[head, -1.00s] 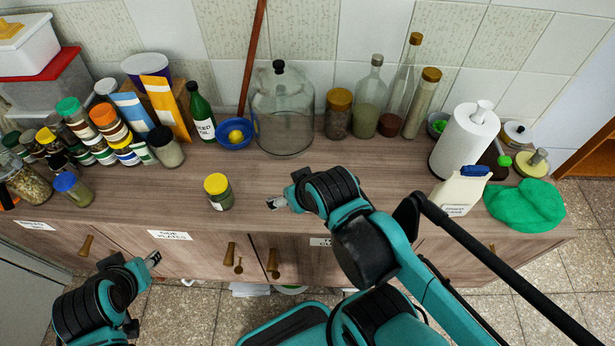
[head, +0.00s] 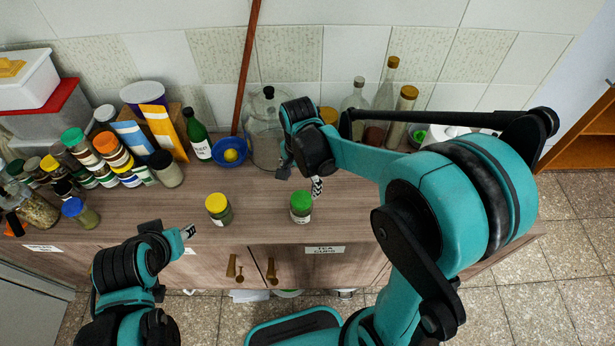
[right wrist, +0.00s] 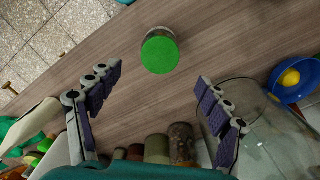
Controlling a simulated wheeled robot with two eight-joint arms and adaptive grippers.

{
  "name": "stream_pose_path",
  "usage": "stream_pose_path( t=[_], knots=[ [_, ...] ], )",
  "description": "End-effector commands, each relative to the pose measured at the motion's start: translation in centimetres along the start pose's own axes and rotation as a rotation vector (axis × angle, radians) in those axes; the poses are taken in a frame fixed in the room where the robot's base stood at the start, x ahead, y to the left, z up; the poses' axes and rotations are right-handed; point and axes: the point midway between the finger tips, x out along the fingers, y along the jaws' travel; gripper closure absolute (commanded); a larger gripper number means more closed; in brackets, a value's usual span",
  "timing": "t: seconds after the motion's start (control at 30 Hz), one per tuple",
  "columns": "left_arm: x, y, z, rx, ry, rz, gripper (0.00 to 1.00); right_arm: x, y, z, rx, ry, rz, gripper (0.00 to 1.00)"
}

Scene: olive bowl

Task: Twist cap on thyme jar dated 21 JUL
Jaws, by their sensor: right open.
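A small jar with a green cap (head: 301,201) stands upright near the counter's front edge. In the right wrist view its green cap (right wrist: 160,54) lies beyond the open fingers, between their lines. A similar jar with a yellow cap (head: 217,204) stands upright to its left. I cannot read the name or date on either label. My right gripper (head: 300,178) is open and empty, just behind the green-capped jar in the head view; its spread fingers also show in the right wrist view (right wrist: 157,80). My left gripper (head: 189,232) hangs at the counter's front edge, apart from both jars.
Several spice jars (head: 105,150) crowd the left. Tall bottles (head: 385,95) stand back right. Counter between the two small jars is clear.

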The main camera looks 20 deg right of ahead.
Motion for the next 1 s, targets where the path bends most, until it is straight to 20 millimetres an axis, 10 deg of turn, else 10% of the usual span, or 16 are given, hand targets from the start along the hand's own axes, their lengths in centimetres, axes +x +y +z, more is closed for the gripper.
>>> stream_pose_path(
  t=[0.4, 0.83, 1.0],
  knots=[
    [1.5, 0.0, 1.1, 0.0, 0.0, 0.0, 0.6, 6.2, 0.0, 0.0, -0.002, 0.001, -0.002, 0.22],
    [1.6, 0.0, 1.2, 0.0, 0.0, 0.0, 0.6, 7.2, 0.0, 0.0, -0.002, 0.001, -0.002, 0.22],
    [1.6, 0.0, 1.2, 0.0, 0.0, 0.0, 0.6, 7.2, 0.0, 0.0, -0.002, 0.001, -0.002, 0.67]
  ],
)
